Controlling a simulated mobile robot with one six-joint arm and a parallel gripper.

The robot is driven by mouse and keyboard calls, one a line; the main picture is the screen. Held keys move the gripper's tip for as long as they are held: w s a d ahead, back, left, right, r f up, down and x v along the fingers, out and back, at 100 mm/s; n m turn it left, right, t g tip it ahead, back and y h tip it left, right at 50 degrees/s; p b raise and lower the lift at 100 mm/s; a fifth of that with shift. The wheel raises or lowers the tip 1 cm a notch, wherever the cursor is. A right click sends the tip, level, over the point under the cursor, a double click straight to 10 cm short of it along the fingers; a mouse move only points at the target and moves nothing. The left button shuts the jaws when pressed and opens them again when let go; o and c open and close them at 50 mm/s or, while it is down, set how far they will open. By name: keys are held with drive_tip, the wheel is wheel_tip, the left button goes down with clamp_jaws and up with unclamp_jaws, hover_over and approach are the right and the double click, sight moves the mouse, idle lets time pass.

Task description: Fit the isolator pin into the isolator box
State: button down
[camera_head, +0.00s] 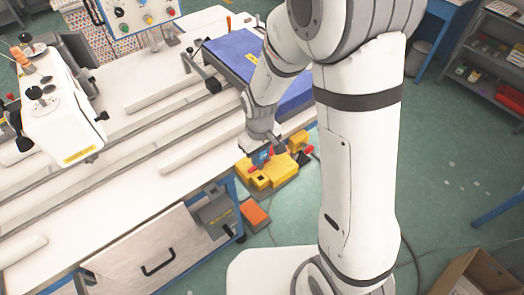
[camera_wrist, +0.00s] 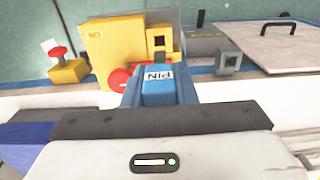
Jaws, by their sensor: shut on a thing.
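The pin is a blue block marked "PIN" (camera_wrist: 158,88), in the middle of the wrist view; the lettering reads upside down. My gripper (camera_wrist: 158,78) is shut on it. In the head view the blue pin (camera_head: 261,157) shows small under my gripper (camera_head: 262,152), over the yellow isolator box (camera_head: 262,181) at the bench's end. In the wrist view the yellow box (camera_wrist: 108,42) stands just beyond the pin, with a red round part (camera_wrist: 120,79) beside the pin. The pin's far end is hidden, and I cannot tell whether it touches the box.
A yellow block with a red knob (camera_wrist: 67,67) stands left in the wrist view. A grey box (camera_wrist: 229,63) and a drawer front with a dark handle (camera_wrist: 292,27) are at right. A blue pad (camera_head: 232,58) lies on the white bench (camera_head: 130,170). An orange pedal (camera_head: 255,214) is below.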

sight(261, 168)
drive_tip(key=shift+f, duration=0.2)
wheel_tip(261, 168, down, 5)
drive_tip(key=b, duration=0.4)
drive_tip(key=shift+r+b, duration=0.2)
drive_tip(key=shift+b, duration=0.1)
drive_tip(key=shift+b, duration=0.35)
idle(1.2)
drive_tip(key=shift+f+b, duration=2)
drive_tip(key=shift+f, duration=0.3)
drive_tip(key=c, duration=1.1)
unclamp_jaws()
drive_tip(key=shift+r, duration=0.1)
drive_tip(key=shift+r, duration=3.85)
